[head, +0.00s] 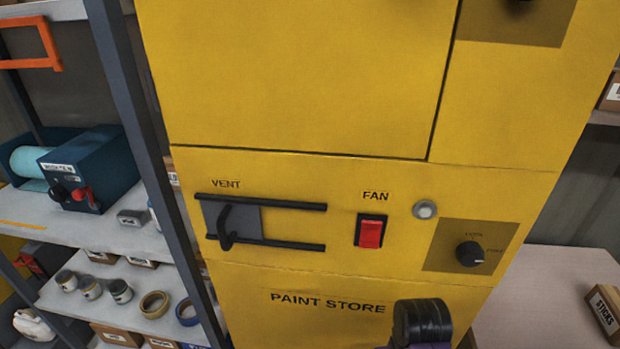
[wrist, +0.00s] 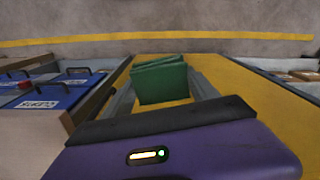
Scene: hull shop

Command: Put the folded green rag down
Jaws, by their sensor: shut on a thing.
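The folded green rag (wrist: 161,80) shows in the wrist view, just beyond my purple gripper body. It is held up between the two grey fingers of my gripper (wrist: 163,92), which is shut on it. Its folded layers show along the upper edge. A yellow surface lies behind and around the rag; I cannot tell whether the rag touches it. In the head view the rag and the fingers do not show; only a dark part of my arm shows at the bottom.
A yellow paint store cabinet (head: 345,225) fills the head view, with a vent slider (head: 232,218), red fan switch (head: 370,232) and knob (head: 469,253). A left shelf (head: 130,239) holds jars and tape rolls. A pale table (head: 540,300) at right has bare room beside a sticks box (head: 607,311).

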